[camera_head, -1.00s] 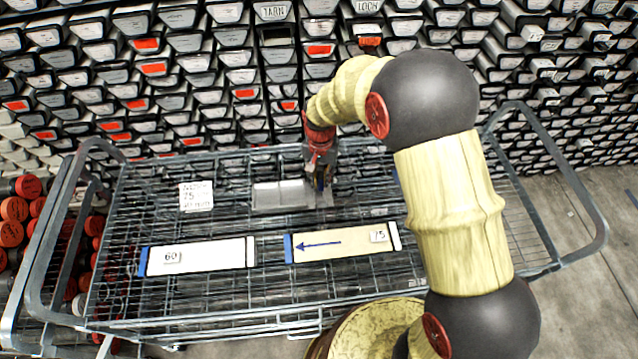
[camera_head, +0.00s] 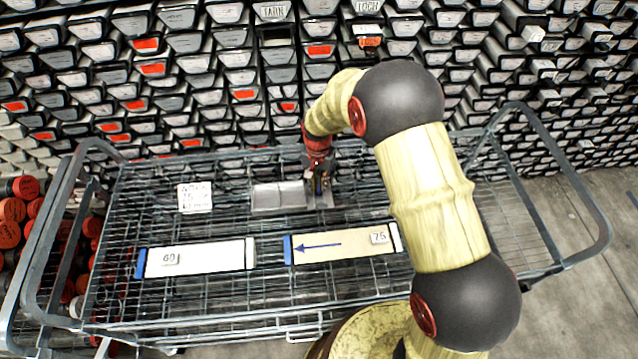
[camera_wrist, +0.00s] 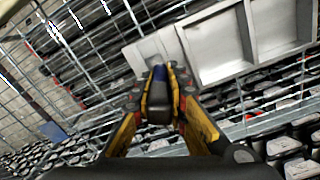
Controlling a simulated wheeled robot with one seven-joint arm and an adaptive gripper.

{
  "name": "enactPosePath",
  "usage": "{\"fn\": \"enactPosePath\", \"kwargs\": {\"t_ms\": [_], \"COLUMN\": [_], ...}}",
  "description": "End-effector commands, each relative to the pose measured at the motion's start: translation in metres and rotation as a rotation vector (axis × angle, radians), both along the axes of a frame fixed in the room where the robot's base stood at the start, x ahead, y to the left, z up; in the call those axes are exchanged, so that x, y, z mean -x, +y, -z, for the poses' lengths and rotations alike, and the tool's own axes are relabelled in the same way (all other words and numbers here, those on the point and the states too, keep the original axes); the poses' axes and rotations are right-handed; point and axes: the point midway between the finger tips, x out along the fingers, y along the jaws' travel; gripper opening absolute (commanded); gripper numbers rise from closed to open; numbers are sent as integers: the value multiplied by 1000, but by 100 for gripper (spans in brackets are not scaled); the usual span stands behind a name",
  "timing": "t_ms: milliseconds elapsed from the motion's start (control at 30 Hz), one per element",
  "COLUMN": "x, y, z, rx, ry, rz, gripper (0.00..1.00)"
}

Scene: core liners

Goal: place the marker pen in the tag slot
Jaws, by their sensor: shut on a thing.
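My gripper (camera_head: 319,188) is shut on the marker pen and hangs over the right end of a small grey metal tray (camera_head: 279,208). In the wrist view my gripper (camera_wrist: 160,85) has its yellow fingers on either side of the pen (camera_wrist: 159,74), which shows a blue end and a dark body. The tray (camera_wrist: 228,71) there has two wide empty compartments at right and a narrower part by the fingertips, likely the tag slot (camera_wrist: 148,50). The fingers partly hide that narrow part. I cannot tell whether the pen touches the tray.
The tray stands on a wire-mesh cart (camera_head: 110,215) with raised end rails. A white core liner marked 60 (camera_head: 210,257) and a cream one marked 75 (camera_head: 350,245) lie in front. A white label card (camera_head: 195,197) is at left. Stacked core boxes fill the back.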

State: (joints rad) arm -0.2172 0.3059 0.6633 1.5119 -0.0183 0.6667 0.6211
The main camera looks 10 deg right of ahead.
Motion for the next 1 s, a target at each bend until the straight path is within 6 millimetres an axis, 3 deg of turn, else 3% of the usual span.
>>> {"fn": "enactPosePath", "kwargs": {"t_ms": [333,667,867,1000], "x": [0,0,-1,-1], "y": [0,0,0,1], "z": [1,-1,-24,-54], "rx": [0,0,-1,-1], "ry": [0,0,-3,-3], "rz": [0,0,0,0], "gripper": [32,33,33,33]}}
